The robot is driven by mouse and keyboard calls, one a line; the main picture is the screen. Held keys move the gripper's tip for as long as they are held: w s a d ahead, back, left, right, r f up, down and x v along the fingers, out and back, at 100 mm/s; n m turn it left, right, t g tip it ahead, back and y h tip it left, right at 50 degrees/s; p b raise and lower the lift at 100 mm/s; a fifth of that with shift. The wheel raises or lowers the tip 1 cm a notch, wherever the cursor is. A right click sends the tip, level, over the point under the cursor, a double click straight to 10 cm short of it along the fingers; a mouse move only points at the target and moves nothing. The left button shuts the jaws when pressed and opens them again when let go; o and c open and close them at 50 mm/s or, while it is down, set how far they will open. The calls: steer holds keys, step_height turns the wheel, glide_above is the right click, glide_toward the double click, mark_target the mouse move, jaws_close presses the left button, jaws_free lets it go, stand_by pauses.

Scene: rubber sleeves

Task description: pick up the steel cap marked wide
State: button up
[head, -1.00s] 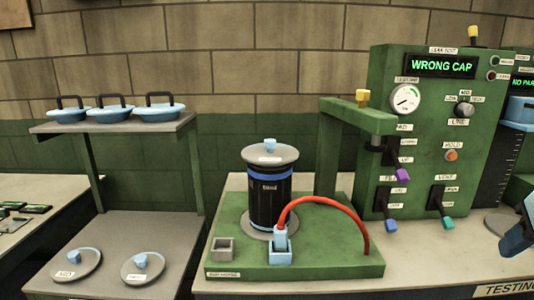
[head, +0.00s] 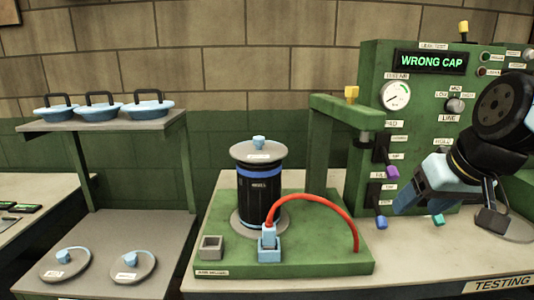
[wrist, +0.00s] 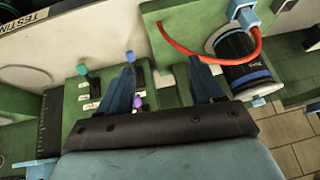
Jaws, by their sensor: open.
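Two round grey steel caps with light-blue knobs lie on the lower left shelf, a left one (head: 66,266) and a right one (head: 132,267). A third steel cap (head: 258,152) sits on top of the black sleeve (head: 259,193) with blue bands. Each cap has a small label, too small to read, so I cannot tell which is marked wide. My gripper (head: 418,206) is open and empty at the right, in front of the green test panel (head: 430,120), well away from the caps. In the wrist view my gripper (wrist: 162,78) has its fingers apart, with the sleeve (wrist: 240,68) beyond at upper right.
The panel's display reads WRONG CAP. A red hose (head: 320,204) arches over the green base (head: 320,258) beside the sleeve. A green post with an overhanging arm (head: 345,110) stands right of it. Three blue lidded pans (head: 101,109) stand on the upper left shelf (head: 60,125).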

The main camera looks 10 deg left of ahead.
steer(key=w+a+r+n+y, duration=0.2)
steer(key=w+a+n+y, duration=0.1)
steer(key=w+a, duration=0.3)
steer(key=w+a+r+n+y, duration=0.2)
steer(key=w+a+n+y, duration=0.1)
steer(key=a, duration=0.6)
steer(key=n+t+y, duration=0.2)
steer(key=n+y, duration=0.1)
glide_toward(262, 138)
steer(key=x, duration=0.5)
steer(key=shift+w+d+f, duration=0.1)
steer(key=shift+w+f, duration=0.05)
steer(key=shift+f, duration=0.1)
steer(key=shift+r+x, duration=0.2)
steer(key=shift+x, duration=2.9)
steer(key=shift+c, duration=0.4)
jaws_close()
